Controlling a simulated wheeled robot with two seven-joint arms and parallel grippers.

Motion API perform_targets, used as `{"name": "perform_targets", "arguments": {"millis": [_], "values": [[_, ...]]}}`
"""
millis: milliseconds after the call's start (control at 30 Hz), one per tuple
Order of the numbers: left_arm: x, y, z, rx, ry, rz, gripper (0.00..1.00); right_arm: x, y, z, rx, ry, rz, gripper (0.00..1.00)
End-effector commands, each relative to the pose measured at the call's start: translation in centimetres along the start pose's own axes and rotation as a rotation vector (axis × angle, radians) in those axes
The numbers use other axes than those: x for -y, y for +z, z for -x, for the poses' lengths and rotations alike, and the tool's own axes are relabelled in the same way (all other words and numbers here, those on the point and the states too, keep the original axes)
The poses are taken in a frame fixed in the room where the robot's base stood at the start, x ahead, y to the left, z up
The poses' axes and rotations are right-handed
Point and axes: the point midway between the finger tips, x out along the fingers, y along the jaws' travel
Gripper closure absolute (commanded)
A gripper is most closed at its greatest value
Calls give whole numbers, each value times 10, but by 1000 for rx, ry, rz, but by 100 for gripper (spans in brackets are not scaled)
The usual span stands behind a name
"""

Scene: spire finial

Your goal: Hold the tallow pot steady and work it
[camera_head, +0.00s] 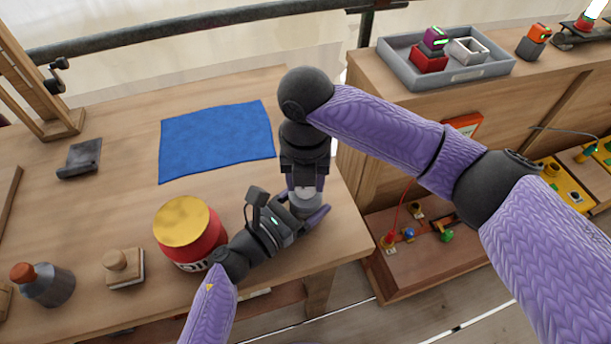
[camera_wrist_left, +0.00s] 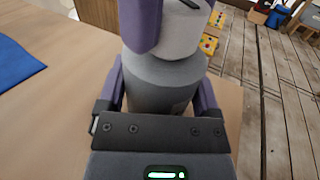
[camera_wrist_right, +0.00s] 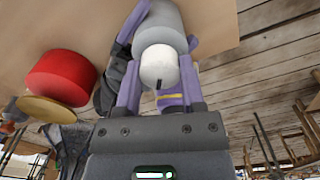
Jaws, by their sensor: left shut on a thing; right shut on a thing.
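The tallow pot (camera_head: 303,205) is a grey cylinder with a paler cap, near the right front edge of the wooden table. Its grey body (camera_wrist_left: 165,85) shows between my left gripper's (camera_wrist_left: 160,90) purple fingers in the left wrist view. My left gripper (camera_head: 306,214) is shut on the body from the left. My right gripper (camera_head: 303,188) reaches down from above and is shut on the top. In the right wrist view, the white rounded cap (camera_wrist_right: 158,65) lies between the right gripper's (camera_wrist_right: 158,88) fingers. The pot's base is mostly hidden.
A red jar with a yellow lid (camera_head: 186,225) stands close beside my left wrist. A blue cloth (camera_head: 217,140), a stamp-like block (camera_head: 122,268) and a grey bottle (camera_head: 45,285) are on the table. A grey tray (camera_head: 450,75) sits on the cabinet at right.

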Motion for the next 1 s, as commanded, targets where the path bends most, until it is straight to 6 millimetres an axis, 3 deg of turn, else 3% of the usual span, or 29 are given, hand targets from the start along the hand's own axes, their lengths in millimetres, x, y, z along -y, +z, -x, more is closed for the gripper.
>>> {"name": "perform_targets", "arguments": {"millis": [500,1000], "values": [[0,-1,0,-2,-1,0,85,0,1,1,4,-1,434,100],[1,-1,0,-2,-2,0,85,0,1,0,4,-1,622,100]]}}
